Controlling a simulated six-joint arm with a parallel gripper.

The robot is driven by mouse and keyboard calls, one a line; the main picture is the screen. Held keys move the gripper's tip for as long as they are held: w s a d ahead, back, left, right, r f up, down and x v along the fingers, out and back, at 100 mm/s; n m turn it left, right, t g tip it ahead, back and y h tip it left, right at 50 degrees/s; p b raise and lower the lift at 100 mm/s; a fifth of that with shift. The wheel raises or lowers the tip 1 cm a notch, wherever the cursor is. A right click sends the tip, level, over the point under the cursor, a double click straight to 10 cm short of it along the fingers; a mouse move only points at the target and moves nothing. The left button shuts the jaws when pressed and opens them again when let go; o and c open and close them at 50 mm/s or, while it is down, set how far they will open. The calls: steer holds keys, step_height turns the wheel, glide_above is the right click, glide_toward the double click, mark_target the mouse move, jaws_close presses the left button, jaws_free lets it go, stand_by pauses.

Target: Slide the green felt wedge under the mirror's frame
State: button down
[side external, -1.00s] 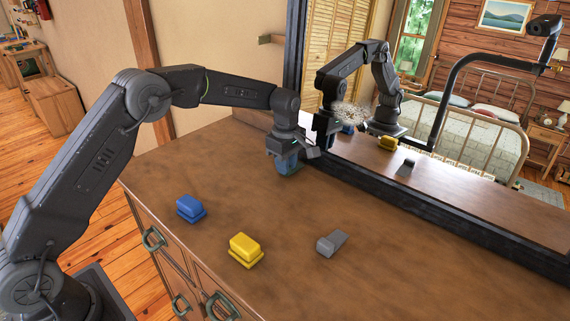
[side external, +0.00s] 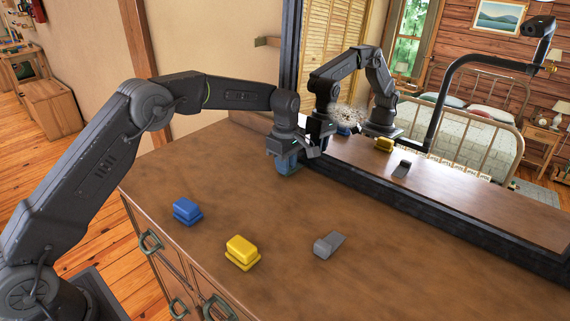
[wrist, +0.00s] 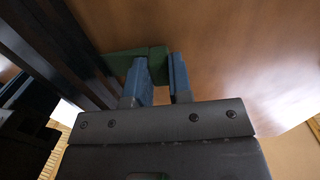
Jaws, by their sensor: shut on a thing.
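The green felt wedge (wrist: 157,57) shows in the wrist view between the blue finger pads of my gripper (wrist: 158,66). My gripper is shut on it. Its far part stretches left to the dark mirror frame (wrist: 62,45). I cannot tell whether its tip is under the frame or only against it. In the side view my gripper (side external: 287,168) is low at the dresser top, close beside the lower left part of the black mirror frame (side external: 420,207). The wedge is mostly hidden there by the fingers.
On the dresser top (side external: 262,212) stand a blue block (side external: 187,211), a yellow block (side external: 242,252) and a grey wedge-like piece (side external: 329,244), all nearer the camera than my gripper. The mirror (side external: 455,185) reflects the arm and these pieces. The front right of the top is clear.

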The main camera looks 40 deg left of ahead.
steer(key=shift+w, duration=0.15)
steer(key=c, duration=0.9)
jaws_free()
steer(key=shift+c, duration=0.2)
step_height(320, 180, up, 14)
steer(key=s+r+m+t, duration=0.1)
steer(key=s+r+m, duration=0.3)
steer(key=s+r, duration=0.3)
steer(key=s+d+r+m+t, duration=0.1)
steer(key=s+r+m+t, duration=0.15)
steer(key=s+m, duration=0.65)
steer(key=s+f+m+t, duration=0.1)
steer(key=s+f, duration=0.3)
steer(key=s, duration=0.7)
steer(key=s+d+f+m+t, duration=0.1)
steer(key=s+f+m, duration=0.3)
steer(key=s, duration=0.6)
steer(key=shift+s, duration=0.4)
